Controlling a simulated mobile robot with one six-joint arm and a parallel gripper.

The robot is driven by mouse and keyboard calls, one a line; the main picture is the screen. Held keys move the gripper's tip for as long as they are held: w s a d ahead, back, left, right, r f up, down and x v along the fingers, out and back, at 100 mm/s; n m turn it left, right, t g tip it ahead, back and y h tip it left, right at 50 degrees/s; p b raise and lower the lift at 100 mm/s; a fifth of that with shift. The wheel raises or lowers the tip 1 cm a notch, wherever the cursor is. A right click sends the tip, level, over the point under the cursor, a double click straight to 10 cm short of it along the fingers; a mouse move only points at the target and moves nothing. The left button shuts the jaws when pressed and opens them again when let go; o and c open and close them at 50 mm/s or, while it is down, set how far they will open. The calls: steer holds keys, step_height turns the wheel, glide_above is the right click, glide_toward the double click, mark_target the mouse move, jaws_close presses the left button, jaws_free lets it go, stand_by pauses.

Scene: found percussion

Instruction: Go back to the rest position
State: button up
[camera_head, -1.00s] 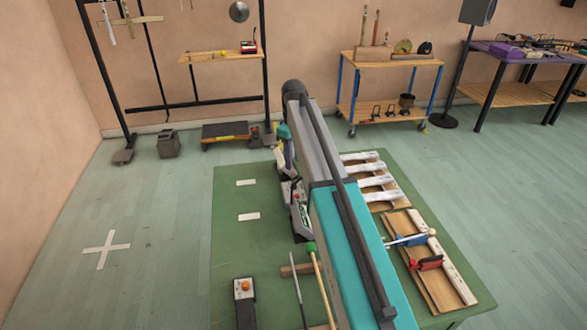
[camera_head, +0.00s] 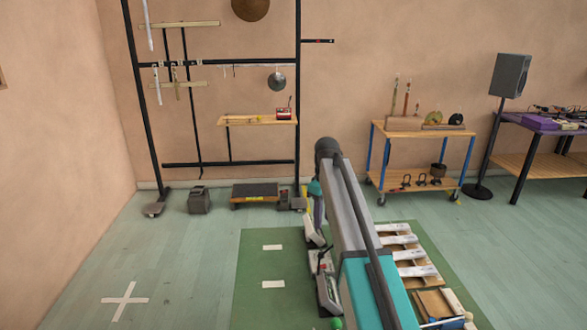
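My grey and teal arm (camera_head: 352,225) reaches forward over the green mat (camera_head: 262,310) from the bottom right and bends at a dark joint near the wall side. Past the bend it folds down on the left, where a teal and white part of my arm (camera_head: 315,205) shows. A dark unit with white and green parts (camera_head: 327,285) sits just below it, partly overlapped by the arm. I cannot make out gripper fingers or anything held there.
Two white marks (camera_head: 273,284) lie on the mat. A black frame (camera_head: 298,90) with hanging objects stands behind, beside a wooden trolley (camera_head: 422,135) and a speaker stand (camera_head: 509,75). The floor at left, with a white cross (camera_head: 125,300), is clear.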

step_height(320, 180, up, 9)
steer(key=p, duration=0.8)
steer(key=shift+p, duration=0.35)
